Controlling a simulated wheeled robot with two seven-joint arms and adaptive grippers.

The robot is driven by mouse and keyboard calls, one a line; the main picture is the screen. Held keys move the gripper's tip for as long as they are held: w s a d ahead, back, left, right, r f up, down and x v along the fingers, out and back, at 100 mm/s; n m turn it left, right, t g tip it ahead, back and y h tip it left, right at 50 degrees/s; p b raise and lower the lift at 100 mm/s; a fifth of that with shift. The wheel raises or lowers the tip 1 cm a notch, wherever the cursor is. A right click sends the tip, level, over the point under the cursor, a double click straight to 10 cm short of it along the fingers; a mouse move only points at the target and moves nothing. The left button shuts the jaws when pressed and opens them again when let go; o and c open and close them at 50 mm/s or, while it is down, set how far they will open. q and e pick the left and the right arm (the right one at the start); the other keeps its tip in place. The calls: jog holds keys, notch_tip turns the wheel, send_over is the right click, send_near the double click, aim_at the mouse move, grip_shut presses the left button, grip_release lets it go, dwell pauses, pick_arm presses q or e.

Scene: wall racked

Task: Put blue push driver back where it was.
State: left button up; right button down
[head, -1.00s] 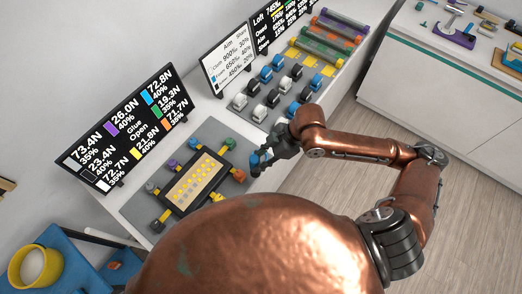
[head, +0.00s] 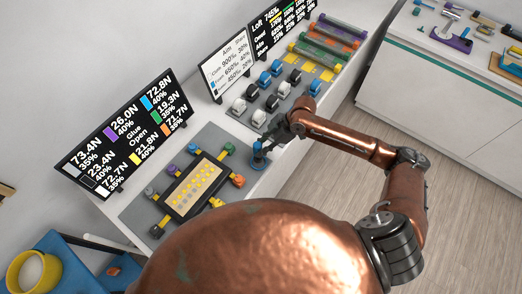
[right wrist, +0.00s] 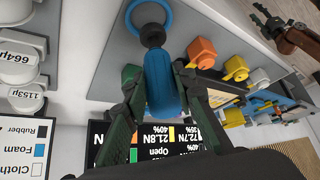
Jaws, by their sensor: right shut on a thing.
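The blue push driver (head: 259,152) is held in my right gripper (head: 270,139), at the right end of the near grey mat (head: 206,137). In the right wrist view the driver's blue handle (right wrist: 160,85) is between the two dark fingers of the right gripper (right wrist: 160,100). Its black neck (right wrist: 152,36) points to a blue ring (right wrist: 148,12) at the mat; I cannot tell whether they touch. A copper arm with a dark end, apparently my left gripper (right wrist: 258,14), shows small in the right wrist view; its fingers are unclear. The head view does not show it.
A yellow-dotted board (head: 197,184) with several coloured knobs lies on the near mat. Blue, white and black blocks (head: 268,102) stand in rows behind. Black signs (head: 122,132) line the wall side. Open floor (head: 350,130) lies right of the counter.

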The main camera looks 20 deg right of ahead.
notch_tip(320, 180, down, 3)
jog(key=shift+p, duration=0.65)
jog(key=shift+f, duration=0.1)
jog(key=shift+f, duration=0.15)
jog(key=c, duration=1.6)
grip_release()
jog(key=w+b+v, duration=0.1)
jog(key=b+v, duration=0.1)
jog(key=v, duration=1)
jog(key=shift+s, duration=0.4)
